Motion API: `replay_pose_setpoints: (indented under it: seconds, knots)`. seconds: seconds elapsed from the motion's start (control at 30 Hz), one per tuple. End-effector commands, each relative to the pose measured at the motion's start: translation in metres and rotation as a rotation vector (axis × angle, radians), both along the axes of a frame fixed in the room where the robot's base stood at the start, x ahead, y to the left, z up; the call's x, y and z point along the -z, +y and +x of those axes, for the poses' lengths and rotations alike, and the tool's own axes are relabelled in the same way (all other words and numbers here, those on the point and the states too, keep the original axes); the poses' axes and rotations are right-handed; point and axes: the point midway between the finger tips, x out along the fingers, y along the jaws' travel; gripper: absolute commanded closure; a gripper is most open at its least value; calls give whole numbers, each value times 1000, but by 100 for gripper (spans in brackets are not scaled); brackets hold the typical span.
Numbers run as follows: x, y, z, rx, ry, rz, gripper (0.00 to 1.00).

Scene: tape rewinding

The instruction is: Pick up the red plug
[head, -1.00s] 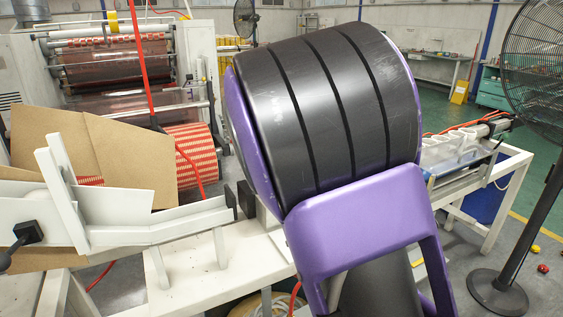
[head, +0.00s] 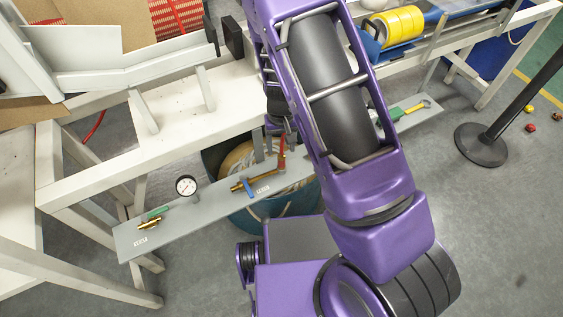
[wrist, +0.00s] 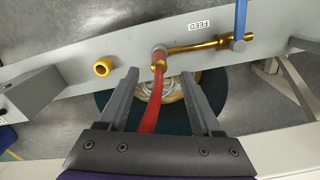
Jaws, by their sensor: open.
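In the head view my arm mostly hides the gripper.
The grey panel (head: 205,208) bears a gauge (head: 186,186), a blue-handled valve (head: 248,187) and brass fittings. A brass ring (wrist: 103,67) is left of the hose. A bucket (head: 265,208) stands below. A black stand (head: 482,145) and small red and yellow pieces (head: 530,128) are on the floor at right.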

Motion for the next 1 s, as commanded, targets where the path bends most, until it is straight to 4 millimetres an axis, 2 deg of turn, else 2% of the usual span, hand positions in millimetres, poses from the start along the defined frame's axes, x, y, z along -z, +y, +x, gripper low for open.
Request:
replay_pose_setpoints:
  seconds: [0.03,0.27,0.53,0.67,0.87,1.0]
  knots:
    - [9,-1,0,2,1,-1,34]
    - [24,-1,1,2,-1,-1,34]
    - [63,-1,3,2,-1,0,34]
    - [70,-1,3,2,-2,0,34]
    - [70,-1,4,1,-2,0,34]
    - [70,-1,4,2,-2,0,57]
